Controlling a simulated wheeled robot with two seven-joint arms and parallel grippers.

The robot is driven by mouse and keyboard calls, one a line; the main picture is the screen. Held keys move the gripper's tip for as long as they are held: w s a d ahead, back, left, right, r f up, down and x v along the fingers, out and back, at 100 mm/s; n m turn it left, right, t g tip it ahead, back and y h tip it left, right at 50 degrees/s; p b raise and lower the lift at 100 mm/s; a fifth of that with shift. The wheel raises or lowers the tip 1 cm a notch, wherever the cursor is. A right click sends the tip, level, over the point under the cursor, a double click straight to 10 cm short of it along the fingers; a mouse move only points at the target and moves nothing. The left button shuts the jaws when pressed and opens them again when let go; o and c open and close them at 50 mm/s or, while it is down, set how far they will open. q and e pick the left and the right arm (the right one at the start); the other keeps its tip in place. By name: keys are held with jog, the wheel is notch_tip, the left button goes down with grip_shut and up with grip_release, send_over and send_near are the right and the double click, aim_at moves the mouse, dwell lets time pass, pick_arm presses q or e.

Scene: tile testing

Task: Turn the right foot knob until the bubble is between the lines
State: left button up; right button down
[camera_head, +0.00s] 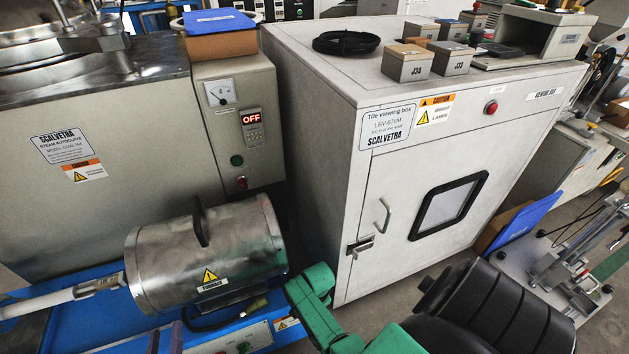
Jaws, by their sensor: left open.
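An instrument on a pale base plate (557,262) stands at the right edge, with small dark foot knobs, one of them (607,289) at its right side. I cannot make out a bubble or lines. My left gripper (165,341) shows only as two purple fingertips at the bottom edge, open and apart, in front of the furnace and far to the left of the instrument. My right gripper cannot be seen.
A steel furnace (207,254) lies on a blue bench. The tile viewing box (317,146) fills the middle, with sample blocks (407,62) and a black cable coil (346,42) on top. A blue panel (522,222) leans beside the instrument. Green and black parts block the lower middle.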

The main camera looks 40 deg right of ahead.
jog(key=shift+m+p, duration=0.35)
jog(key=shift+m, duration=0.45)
pick_arm(q)
jog(key=s+f+g, duration=0.3)
jog(key=s+f, duration=0.3)
jog(key=f, duration=0.2)
jog(key=shift+s+d, duration=0.2)
jog(key=shift+s, duration=0.1)
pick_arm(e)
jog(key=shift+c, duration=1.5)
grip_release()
pick_arm(q)
jog(key=shift+w+r, duration=0.1)
jog(key=shift+r, duration=0.05)
